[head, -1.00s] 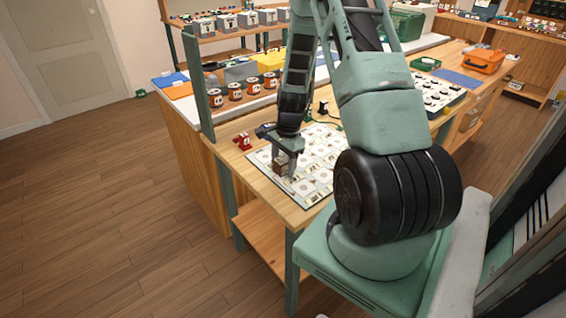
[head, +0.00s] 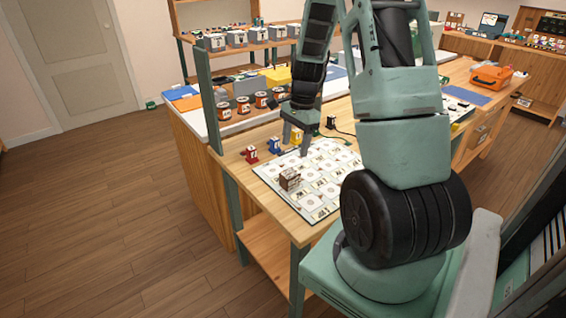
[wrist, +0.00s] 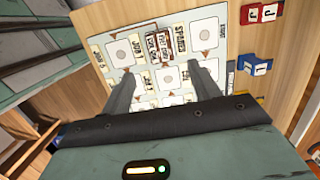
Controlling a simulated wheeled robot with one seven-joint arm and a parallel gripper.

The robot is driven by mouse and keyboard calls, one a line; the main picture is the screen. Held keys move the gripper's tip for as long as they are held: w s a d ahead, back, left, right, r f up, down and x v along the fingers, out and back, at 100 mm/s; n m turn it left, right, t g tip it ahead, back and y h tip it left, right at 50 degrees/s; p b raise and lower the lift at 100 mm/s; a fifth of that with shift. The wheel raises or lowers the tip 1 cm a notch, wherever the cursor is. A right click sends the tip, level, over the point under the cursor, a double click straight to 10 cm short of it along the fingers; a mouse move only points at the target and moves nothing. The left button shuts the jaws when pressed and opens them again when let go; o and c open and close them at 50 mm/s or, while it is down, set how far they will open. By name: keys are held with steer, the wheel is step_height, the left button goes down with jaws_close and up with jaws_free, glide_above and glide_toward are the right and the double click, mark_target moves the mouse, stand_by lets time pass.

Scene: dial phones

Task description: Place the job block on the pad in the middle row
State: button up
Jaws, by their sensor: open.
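A brown block (head: 289,180) with pale printed labels stands on the white card board (head: 310,205), near its left edge. I take it for the job block; its lettering is too small to read surely. In the wrist view the block (wrist: 160,47) lies beyond and between my fingertips, apart from them, over a board (wrist: 126,28) of square pads with round marks. The block hides the pad under it, so I cannot tell its row. My gripper (wrist: 167,72) is open and empty. In the head view my gripper (head: 300,137) is above the board, behind the block.
A red block (head: 250,155), a blue block (head: 274,146) and a yellow block (head: 297,137) stand along the board's far left side. A black piece (head: 331,122) stands farther back.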

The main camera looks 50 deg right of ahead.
steer(key=a+r+n, duration=0.3)
steer(key=a+n, duration=0.4)
steer(key=a, duration=0.7)
steer(key=a+r+n, duration=0.4)
steer(key=a+n, duration=0.3)
steer(key=a, duration=0.7)
steer(key=s+a+r+n+h, duration=0.1)
steer(key=s+a+r+n, duration=0.1)
steer(key=s+a+n, duration=1.2)
steer(key=s, duration=0.2)
steer(key=shift+s, duration=0.35)
